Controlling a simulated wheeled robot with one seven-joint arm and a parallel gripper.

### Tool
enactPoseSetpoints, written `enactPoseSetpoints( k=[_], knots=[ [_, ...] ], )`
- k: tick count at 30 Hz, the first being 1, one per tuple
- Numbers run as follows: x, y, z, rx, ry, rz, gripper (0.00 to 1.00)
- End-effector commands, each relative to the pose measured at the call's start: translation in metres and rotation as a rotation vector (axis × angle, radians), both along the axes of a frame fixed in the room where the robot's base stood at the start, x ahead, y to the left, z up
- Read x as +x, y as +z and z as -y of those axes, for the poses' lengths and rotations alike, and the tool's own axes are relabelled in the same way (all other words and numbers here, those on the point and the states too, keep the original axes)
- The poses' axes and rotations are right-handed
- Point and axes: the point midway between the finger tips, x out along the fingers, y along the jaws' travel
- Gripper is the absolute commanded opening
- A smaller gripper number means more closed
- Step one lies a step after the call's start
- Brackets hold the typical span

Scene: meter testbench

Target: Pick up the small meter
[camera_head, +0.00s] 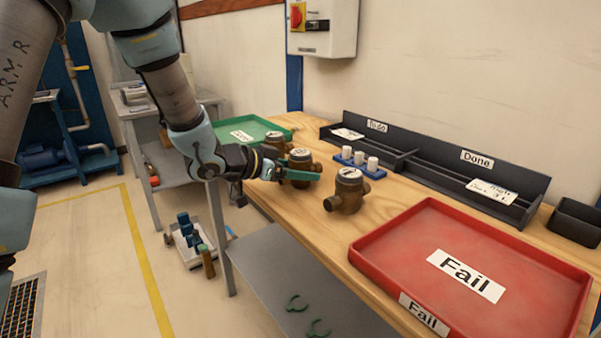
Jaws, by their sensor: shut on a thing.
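Three brass meters with pale round tops stand on the wooden bench. A smaller middle meter (301,166) is at my gripper (300,174). The third meter (273,147) stands behind it, by the green tray. My gripper reaches in from the left, low over the bench, with its teal fingers shut on the middle meter. The fingers cover part of that meter's body. I cannot tell whether it is lifted off the bench.
A red "Fail" tray (408,226) fills the bench's near right. A green tray (283,132) lies at the far left. A black rack (443,163) labelled "To do" and "Done" lines the wall. A blue holder (345,160) with white cylinders stands before it.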

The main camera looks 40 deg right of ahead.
Motion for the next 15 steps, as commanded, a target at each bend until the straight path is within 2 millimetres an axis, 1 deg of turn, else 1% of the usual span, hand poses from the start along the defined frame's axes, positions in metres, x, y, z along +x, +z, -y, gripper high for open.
enactPoseSetpoints(
  k=[1,11,15],
  knots=[
    [-0.0002,-0.0001,-0.0002,0.000,0.000,0.000,0.37],
    [-0.0002,-0.0001,-0.0002,0.000,0.000,0.000,0.00],
    [-0.0002,-0.0001,-0.0002,0.000,0.000,0.000,0.00]
  ],
)
